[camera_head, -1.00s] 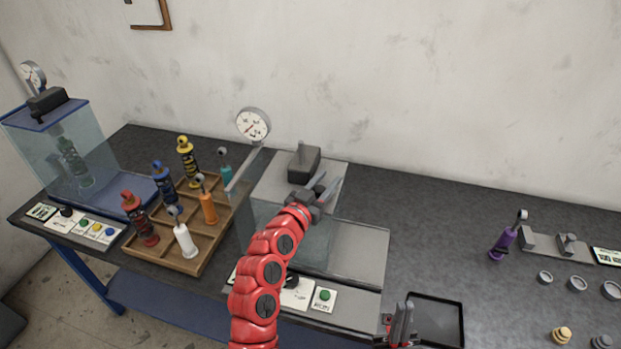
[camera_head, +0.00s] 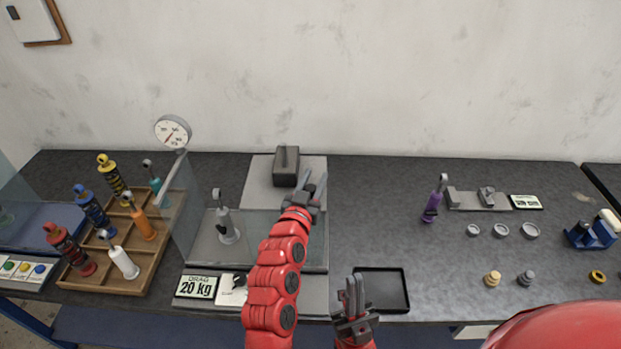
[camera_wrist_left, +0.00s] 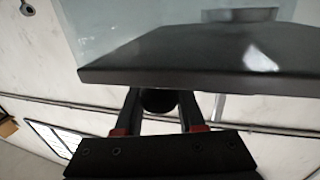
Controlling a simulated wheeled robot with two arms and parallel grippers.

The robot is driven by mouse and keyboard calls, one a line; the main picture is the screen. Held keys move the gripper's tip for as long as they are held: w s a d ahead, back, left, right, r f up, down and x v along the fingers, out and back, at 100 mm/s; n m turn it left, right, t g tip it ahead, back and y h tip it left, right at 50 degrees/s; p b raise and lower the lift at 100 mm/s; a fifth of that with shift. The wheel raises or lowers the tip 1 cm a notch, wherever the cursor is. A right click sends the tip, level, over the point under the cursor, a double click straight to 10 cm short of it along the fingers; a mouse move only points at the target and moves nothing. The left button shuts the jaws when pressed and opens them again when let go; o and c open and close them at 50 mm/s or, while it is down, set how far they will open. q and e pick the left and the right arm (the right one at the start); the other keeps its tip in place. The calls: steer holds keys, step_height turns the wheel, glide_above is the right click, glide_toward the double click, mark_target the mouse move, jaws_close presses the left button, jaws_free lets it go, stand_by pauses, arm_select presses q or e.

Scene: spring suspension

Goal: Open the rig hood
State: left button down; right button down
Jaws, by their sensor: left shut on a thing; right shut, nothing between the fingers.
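The rig stands mid-table in the head view. My left gripper (camera_head: 313,188) is at the right side of the grey panel. In the left wrist view the fingers (camera_wrist_left: 158,108) are shut on a round dark knob (camera_wrist_left: 158,101) below the edge of a dark plate (camera_wrist_left: 190,62). How far the hood is raised cannot be told. My right gripper (camera_head: 354,290) is shut and empty beside the tray, fingers pointing up.
A wooden rack (camera_head: 128,240) of coloured shocks stands left of the rig, near a dial gauge (camera_head: 172,132). A black tray (camera_head: 384,290) lies at the front. A purple shock (camera_head: 433,203) and several rings and caps lie to the right.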

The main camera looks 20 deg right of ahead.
arm_select(q)
steer(key=c, duration=0.8)
jaws_free()
steer(key=shift+a, duration=0.1)
steer(key=shift+s+a+f+b, duration=0.15)
steer(key=shift+s+a+b, duration=0.2)
steer(key=shift+s, duration=0.2)
steer(key=p+v, duration=0.1)
steer(key=v, duration=1.5)
